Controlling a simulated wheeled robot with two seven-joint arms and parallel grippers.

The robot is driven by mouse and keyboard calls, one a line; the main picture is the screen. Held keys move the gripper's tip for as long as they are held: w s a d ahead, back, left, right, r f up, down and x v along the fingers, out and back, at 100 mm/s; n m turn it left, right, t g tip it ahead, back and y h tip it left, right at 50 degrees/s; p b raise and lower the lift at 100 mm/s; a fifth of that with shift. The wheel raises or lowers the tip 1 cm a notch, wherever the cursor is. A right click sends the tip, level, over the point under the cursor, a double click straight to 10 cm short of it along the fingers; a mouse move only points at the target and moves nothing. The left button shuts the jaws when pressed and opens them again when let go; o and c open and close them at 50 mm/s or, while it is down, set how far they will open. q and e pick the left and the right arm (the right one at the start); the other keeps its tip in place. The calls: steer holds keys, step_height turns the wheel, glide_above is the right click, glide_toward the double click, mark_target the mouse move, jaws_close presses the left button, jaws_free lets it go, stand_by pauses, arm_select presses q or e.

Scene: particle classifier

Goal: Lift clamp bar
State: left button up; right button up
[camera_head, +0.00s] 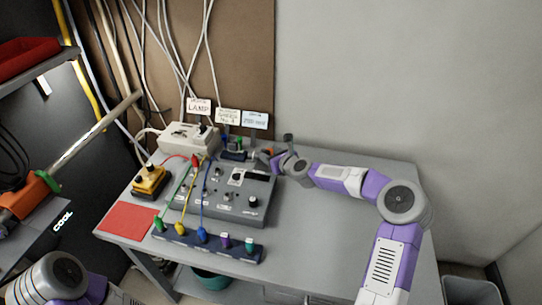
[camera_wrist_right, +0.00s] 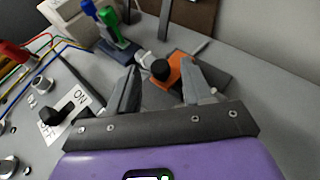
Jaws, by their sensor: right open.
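An orange part with a black knob (camera_wrist_right: 160,70), which looks like the clamp bar, sits on a dark plate at the back of the bench. In the head view a bit of orange (camera_head: 267,153) shows at my right gripper (camera_head: 276,160). In the right wrist view my right gripper (camera_wrist_right: 161,80) is open, its two grey fingers on either side of the orange part. I cannot tell whether the fingers touch it. Only a purple and grey link of my left arm shows, at the bottom left; its gripper is out of view.
A grey control box (camera_head: 235,203) with knobs and cables stands left of my right arm. A dark stand with blue and green plugs (camera_wrist_right: 112,30) is close to the left finger. The bench's right side is clear.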

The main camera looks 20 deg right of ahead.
steer(key=shift+w+f, duration=0.1)
steer(key=shift+w, duration=0.05)
steer(key=shift+c, duration=0.3)
jaws_close()
steer(key=shift+r+p, duration=0.25)
steer(key=shift+p, duration=0.35)
steer(key=shift+w+d+r+m+g+y+p, duration=0.35)
steer(key=shift+w+r+m+g+p, duration=0.35)
steer(key=shift+p, duration=3)
steer(key=shift+w+d+r+m+g+y+p, duration=0.3)
steer(key=shift+g+p, duration=0.75)
steer(key=shift+p, duration=2.6)
steer(key=shift+w+d+r+m+g+y+p, duration=0.35)
steer(key=shift+w+r+m+g+p, duration=0.35)
steer(key=shift+p, duration=3)
steer(key=shift+s+f+g, duration=0.15)
steer(key=shift+s+g, duration=0.05)
steer(key=shift+g, duration=0.15)
